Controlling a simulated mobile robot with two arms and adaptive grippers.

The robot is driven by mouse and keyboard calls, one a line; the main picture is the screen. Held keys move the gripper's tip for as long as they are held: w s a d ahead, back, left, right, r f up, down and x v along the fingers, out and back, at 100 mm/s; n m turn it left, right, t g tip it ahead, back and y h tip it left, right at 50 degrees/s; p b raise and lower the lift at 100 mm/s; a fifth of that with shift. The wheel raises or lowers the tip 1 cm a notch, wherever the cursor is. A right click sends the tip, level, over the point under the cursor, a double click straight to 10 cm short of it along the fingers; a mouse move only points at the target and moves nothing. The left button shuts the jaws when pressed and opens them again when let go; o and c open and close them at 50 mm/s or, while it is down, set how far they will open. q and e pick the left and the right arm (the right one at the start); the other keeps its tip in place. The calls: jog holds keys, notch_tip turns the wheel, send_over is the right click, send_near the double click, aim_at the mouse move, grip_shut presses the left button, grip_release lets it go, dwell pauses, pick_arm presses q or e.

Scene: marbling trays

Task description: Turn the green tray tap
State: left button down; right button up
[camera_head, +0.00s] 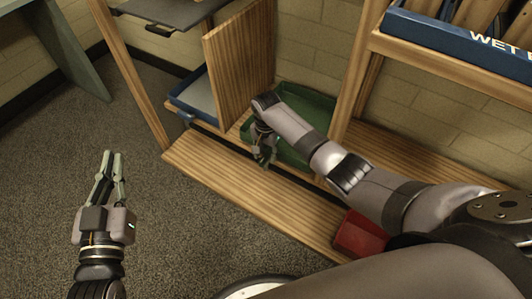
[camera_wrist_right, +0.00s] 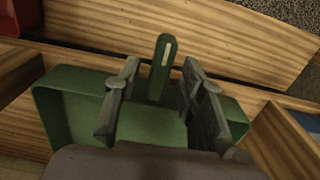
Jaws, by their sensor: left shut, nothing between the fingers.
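The green tray (camera_head: 312,108) sits in a wooden bay at the centre of the head view, partly hidden behind my right arm. It also shows in the right wrist view (camera_wrist_right: 68,96). The green tap handle (camera_wrist_right: 161,66) stands up at the tray's front edge in the right wrist view. My right gripper (camera_head: 264,162) is at the tray's front. In its wrist view the fingers (camera_wrist_right: 162,78) are open, one on each side of the handle, with a visible gap to each side. My left gripper (camera_head: 112,153) is shut and empty above the carpet, away from the trays.
A blue tray (camera_head: 181,106) with its tap (camera_head: 187,119) stands left of a wooden divider (camera_head: 238,65). A wooden ledge (camera_head: 225,173) runs in front. A blue rack (camera_head: 440,35) marked "WET" is above right.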

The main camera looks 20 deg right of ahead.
grip_shut()
dwell(0.4)
